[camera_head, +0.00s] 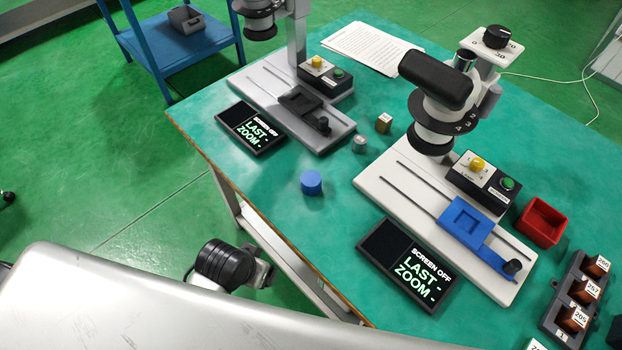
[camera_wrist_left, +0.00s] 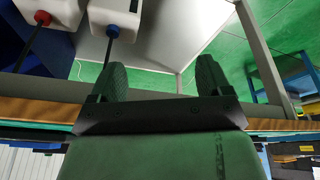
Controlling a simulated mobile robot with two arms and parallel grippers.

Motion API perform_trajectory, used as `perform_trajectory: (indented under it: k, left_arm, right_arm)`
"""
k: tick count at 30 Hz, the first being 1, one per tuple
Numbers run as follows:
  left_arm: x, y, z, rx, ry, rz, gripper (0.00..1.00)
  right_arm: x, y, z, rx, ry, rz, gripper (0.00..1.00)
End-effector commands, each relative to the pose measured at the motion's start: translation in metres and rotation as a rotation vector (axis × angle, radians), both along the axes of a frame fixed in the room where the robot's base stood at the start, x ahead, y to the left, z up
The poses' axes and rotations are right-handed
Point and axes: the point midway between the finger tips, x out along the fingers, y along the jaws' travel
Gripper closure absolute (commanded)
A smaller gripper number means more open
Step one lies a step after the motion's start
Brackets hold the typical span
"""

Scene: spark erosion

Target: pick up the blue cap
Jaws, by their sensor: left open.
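The blue cap (camera_head: 312,182) is a short blue cylinder standing on the green table top, between the two microscope stands and near the table's front left edge. My left gripper shows in the left wrist view (camera_wrist_left: 160,75) with its two dark fingers apart and nothing between them. In the head view a black and grey part of my arm (camera_head: 225,262) is below and left of the cap, off the table edge and apart from the cap. The cap does not clearly show in the left wrist view. My right gripper is in neither view.
Two black screens (camera_head: 250,128) (camera_head: 406,264) lie flanking the cap. Microscope stands (camera_head: 295,105) (camera_head: 400,182) rise behind. Small pieces (camera_head: 359,144) (camera_head: 384,122) and a red tray (camera_head: 540,222) are on the table. White containers with red and blue fittings (camera_wrist_left: 112,15) show in the wrist view.

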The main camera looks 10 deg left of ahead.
Motion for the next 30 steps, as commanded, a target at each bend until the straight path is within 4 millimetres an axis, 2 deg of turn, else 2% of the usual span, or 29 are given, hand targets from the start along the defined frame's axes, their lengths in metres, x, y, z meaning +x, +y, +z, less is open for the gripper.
perform_trajectory:
  k: [1,4,6,9,22,27,30]
  left_arm:
    - [0.001,-0.002,0.019,-0.009,-0.016,-0.003,0.21]
    - [0.003,-0.010,0.052,-0.034,-0.038,-0.014,0.21]
    - [0.010,-0.023,0.081,-0.073,-0.066,-0.036,0.21]
    - [0.022,-0.047,0.101,-0.136,-0.083,-0.072,0.21]
    - [0.078,-0.138,0.137,-0.282,-0.042,-0.232,0.21]
    - [0.099,-0.154,0.143,-0.247,0.030,-0.249,0.21]
    - [0.113,-0.152,0.145,-0.199,0.074,-0.226,0.21]
  right_arm:
    - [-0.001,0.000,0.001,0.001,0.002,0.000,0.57]
    - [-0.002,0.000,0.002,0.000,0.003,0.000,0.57]
    - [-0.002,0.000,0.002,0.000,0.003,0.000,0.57]
    - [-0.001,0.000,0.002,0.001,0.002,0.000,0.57]
    - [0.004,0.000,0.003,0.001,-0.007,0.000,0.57]
    - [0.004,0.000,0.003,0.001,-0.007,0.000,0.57]
    - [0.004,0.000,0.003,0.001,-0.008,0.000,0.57]
